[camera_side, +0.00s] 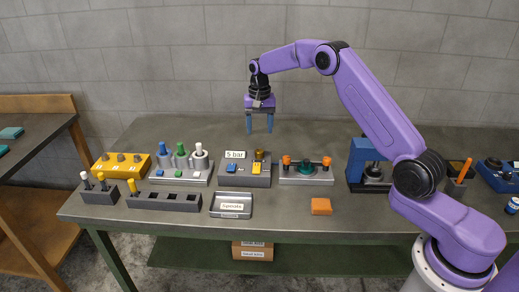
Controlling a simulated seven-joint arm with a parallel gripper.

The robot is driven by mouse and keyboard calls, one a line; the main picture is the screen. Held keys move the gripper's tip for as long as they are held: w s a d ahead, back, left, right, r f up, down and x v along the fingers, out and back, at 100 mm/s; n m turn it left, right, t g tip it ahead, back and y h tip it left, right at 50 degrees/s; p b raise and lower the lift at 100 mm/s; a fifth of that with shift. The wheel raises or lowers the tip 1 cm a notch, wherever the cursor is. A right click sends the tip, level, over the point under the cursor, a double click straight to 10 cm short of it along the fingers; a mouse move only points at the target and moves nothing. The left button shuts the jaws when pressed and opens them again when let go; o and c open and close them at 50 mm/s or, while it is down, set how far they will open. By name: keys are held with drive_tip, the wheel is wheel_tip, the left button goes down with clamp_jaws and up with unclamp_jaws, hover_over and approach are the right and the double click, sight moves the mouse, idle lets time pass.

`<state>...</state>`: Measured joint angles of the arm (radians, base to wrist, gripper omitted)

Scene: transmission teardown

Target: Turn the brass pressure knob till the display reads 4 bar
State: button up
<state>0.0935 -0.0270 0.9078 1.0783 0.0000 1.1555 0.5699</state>
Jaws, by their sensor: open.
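The brass pressure knob (259,155) stands upright at the right rear of a grey control box (231,181) near the middle of the bench. A white display (235,154) at the back of this box reads "5 bar". Blue and yellow parts sit on top of the box beside the knob. My gripper (259,131) points down with its two blue fingers apart and nothing between them. It hangs above and apart from the knob in the picture. How far behind or in front of the knob it is, I cannot tell.
Left stand an orange block (121,165) and a fixture with blue, green and white knobs (181,157). Right stand a fixture with orange posts (305,170) and a blue press (362,157). A labelled tray (231,205) and orange block (321,206) lie in front. The bench behind is clear.

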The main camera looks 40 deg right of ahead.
sight(260, 151)
wheel_tip(260, 151, down, 9)
drive_tip(key=shift+f, duration=0.1)
idle(0.3)
drive_tip(key=c, duration=1)
